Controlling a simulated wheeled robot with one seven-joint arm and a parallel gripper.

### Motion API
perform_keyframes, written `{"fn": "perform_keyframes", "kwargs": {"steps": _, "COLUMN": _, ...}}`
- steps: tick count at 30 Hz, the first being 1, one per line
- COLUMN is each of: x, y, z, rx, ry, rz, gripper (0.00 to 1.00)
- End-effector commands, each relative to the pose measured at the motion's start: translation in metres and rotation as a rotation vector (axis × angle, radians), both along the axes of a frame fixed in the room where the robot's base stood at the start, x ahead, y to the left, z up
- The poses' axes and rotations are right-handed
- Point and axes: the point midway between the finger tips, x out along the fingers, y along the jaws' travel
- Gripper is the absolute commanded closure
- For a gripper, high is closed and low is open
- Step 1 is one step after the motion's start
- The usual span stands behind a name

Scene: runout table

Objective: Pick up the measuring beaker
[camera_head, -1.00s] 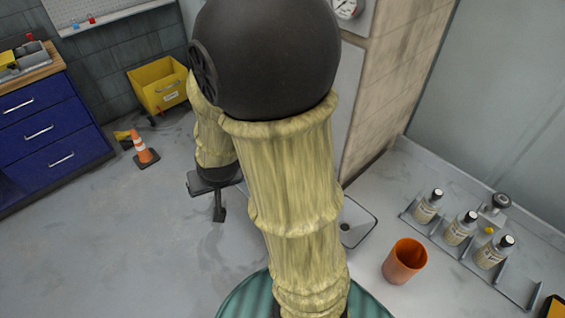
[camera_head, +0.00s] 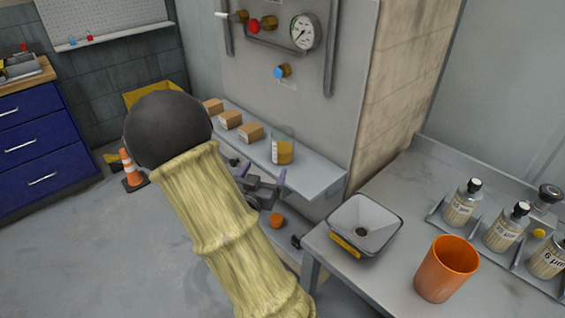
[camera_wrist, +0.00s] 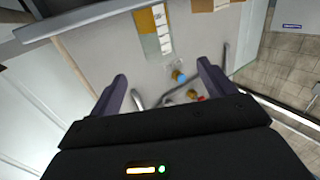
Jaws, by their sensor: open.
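The measuring beaker (camera_head: 283,147) is clear with amber liquid in its lower part. It stands upright at the right part of the wall shelf in the head view. My gripper (camera_head: 262,175) is in front of the shelf, low and a little left of the beaker, with its fingers apart and nothing between them. In the wrist view the picture is upside down. The beaker (camera_wrist: 153,32) shows at the top, beyond the gap between the open fingers (camera_wrist: 162,72), apart from them. Its base is near the picture's upper edge.
Several cardboard boxes (camera_head: 229,120) stand left of the beaker on the shelf (camera_head: 312,180). Valves and a gauge (camera_head: 305,32) are on the wall above. An orange cup (camera_head: 446,268), a grey funnel-like basin (camera_head: 365,222) and labelled bottles (camera_head: 462,204) are on the right bench.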

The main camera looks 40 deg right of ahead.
Motion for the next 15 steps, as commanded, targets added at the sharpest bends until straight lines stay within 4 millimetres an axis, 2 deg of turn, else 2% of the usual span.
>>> {"fn": "perform_keyframes", "kwargs": {"steps": 11, "x": -0.001, "y": -0.002, "z": 0.001, "rx": -0.019, "ry": -0.009, "rz": -0.008, "gripper": 0.18}}
{"fn": "perform_keyframes", "kwargs": {"steps": 15, "x": 0.004, "y": -0.012, "z": 0.002, "rx": -0.019, "ry": -0.009, "rz": -0.012, "gripper": 0.18}}
